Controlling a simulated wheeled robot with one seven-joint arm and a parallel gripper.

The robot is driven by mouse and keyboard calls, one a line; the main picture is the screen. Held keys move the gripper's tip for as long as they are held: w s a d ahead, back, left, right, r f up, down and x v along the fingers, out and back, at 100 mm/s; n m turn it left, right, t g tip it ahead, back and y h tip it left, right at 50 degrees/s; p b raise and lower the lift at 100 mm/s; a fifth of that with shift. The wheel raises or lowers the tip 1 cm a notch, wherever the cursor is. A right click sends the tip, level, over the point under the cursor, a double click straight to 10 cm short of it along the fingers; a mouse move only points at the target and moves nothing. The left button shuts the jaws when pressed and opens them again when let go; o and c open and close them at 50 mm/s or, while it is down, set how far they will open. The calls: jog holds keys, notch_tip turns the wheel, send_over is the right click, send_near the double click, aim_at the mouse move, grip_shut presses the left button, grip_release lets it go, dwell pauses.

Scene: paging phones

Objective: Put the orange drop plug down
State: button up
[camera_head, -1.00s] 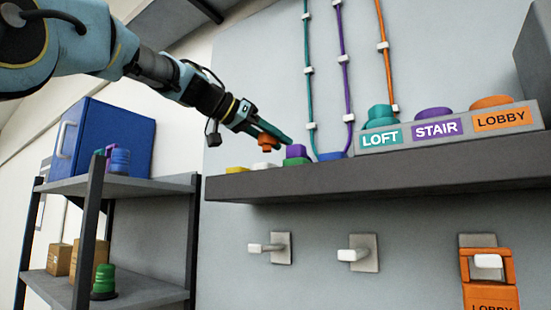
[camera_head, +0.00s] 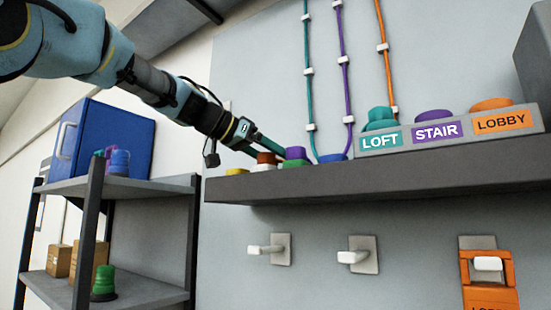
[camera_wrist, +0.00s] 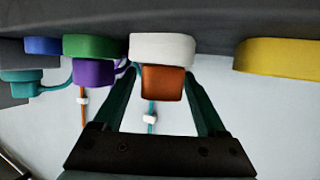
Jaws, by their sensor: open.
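The orange drop plug (camera_head: 266,157) sits upright on the white seat on the dark ledge (camera_head: 370,168). In the wrist view, which shows the ledge at the top, the orange plug (camera_wrist: 162,83) meets the white seat (camera_wrist: 162,48) with no visible gap. My gripper (camera_head: 275,148) is open around the plug. In the wrist view the two green fingers of my gripper (camera_wrist: 160,90) stand on either side of it, with a gap visible at each side.
A purple plug (camera_head: 295,153) on a green seat (camera_wrist: 92,47) is close beside. A yellow seat (camera_head: 237,171) and a blue seat (camera_head: 332,157) are on the ledge. The LOFT, STAIR and LOBBY panel (camera_head: 440,132) is at right. Hooks (camera_head: 355,257) are below.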

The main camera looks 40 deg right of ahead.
jog(key=shift+a, duration=0.1)
jog(key=b+v, duration=0.4)
jog(key=v, duration=0.8)
dwell(0.4)
